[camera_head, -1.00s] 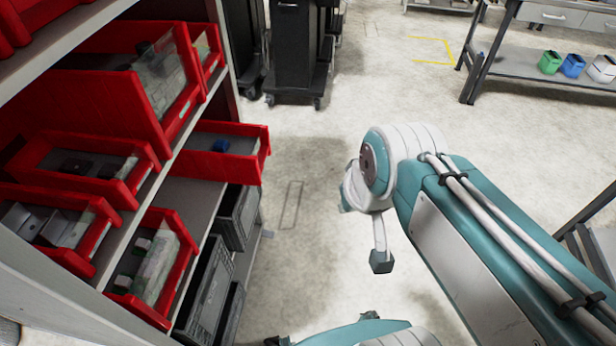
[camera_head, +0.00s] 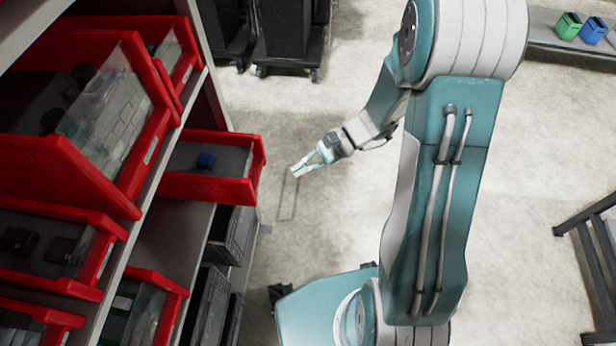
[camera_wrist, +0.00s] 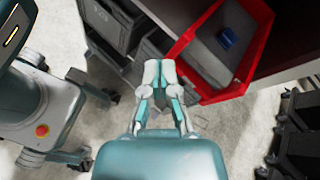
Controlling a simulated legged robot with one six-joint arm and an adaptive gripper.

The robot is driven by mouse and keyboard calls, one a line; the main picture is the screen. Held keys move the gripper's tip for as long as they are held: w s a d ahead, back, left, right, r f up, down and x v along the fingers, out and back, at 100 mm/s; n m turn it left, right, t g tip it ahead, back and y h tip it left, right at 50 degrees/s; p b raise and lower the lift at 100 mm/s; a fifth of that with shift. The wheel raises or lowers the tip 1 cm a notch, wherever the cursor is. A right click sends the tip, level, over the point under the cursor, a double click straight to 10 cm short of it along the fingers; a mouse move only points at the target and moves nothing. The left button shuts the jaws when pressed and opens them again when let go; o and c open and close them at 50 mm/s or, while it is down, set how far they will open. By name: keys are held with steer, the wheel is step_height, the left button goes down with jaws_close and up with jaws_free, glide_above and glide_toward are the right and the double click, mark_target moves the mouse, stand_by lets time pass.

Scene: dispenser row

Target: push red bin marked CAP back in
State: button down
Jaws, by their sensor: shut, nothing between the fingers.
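The red bin (camera_head: 232,190) sticks out of the shelf unit past the shelf's front edge, with a small dark blue piece (camera_head: 206,160) inside it. No CAP marking can be read on it. My gripper (camera_head: 295,172) is shut and empty, to the right of the bin's front with a gap between them. In the wrist view my gripper (camera_wrist: 160,64) points ahead, and the red bin (camera_wrist: 246,82) with the blue piece (camera_wrist: 226,38) lies to its right, apart from the fingers.
Other red bins (camera_head: 148,160) with clear fronts fill the shelves at left. Grey crates (camera_head: 232,235) stand below the red bin. A dark wheeled cart (camera_head: 290,40) stands behind. The floor (camera_head: 300,225) around my gripper is clear.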

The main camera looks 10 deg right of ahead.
steer(key=w+f+m+t+y, duration=0.3)
steer(key=f+m, duration=0.2)
steer(key=f, duration=0.2)
steer(key=m+t+y, duration=0.1)
steer(key=m+t, duration=0.4)
steer(key=m, duration=0.1)
glide_toward(258, 174)
steer(key=x, duration=0.2)
steer(key=f+x, duration=0.1)
steer(key=x, duration=0.2)
steer(key=shift+w+a, duration=0.15)
steer(key=shift+a, duration=0.1)
steer(key=shift+x, duration=6.75)
steer(key=shift+v, duration=4.6)
